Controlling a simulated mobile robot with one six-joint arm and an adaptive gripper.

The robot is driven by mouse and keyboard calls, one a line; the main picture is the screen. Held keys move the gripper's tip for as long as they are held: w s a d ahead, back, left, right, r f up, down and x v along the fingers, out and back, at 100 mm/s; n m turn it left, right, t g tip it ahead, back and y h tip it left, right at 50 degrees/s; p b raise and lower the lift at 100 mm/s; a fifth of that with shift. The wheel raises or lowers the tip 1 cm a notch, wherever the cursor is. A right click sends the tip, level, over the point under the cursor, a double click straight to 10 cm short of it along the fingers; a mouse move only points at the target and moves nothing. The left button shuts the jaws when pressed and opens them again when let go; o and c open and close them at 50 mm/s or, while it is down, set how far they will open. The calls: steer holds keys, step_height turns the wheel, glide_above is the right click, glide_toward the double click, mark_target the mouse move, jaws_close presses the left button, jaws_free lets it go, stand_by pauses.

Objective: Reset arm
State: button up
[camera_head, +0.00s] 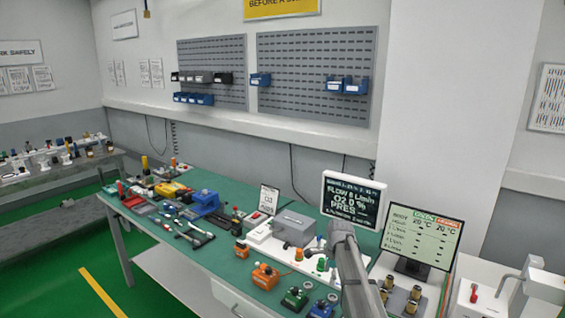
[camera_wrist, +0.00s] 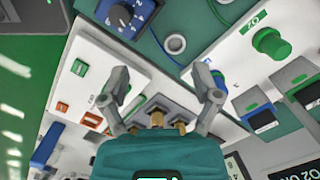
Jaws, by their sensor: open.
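My gripper (camera_wrist: 163,88) shows in the wrist view with its two grey fingers spread apart and nothing between the tips. Brass fittings (camera_wrist: 182,118) on a grey block lie in view below the fingertips, partly hidden by my gripper's teal body. I cannot tell how far they are from the fingers. In the head view my grey arm rises at the lower right, in front of the bench. My gripper cannot be made out there.
The green-topped bench (camera_head: 215,262) holds tools, a grey box (camera_head: 294,228) and orange blocks (camera_head: 265,276). A dark screen (camera_head: 352,200) and a light screen (camera_head: 421,235) stand near my arm. The wrist view shows a blue dial box (camera_wrist: 130,15) and a green knob (camera_wrist: 270,42).

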steer(key=s+f+n+b, duration=0.4)
steer(key=s+n, duration=0.4)
steer(key=s, duration=0.5)
steer(key=s+f+n+h+b, duration=0.1)
steer(key=s+f+n+b, duration=0.3)
steer(key=s+n, duration=0.4)
steer(key=s+f, duration=0.1)
steer(key=s, duration=0.4)
steer(key=shift+s+d+n, duration=0.15)
steer(key=shift+d+n, duration=0.15)
stand_by(0.5)
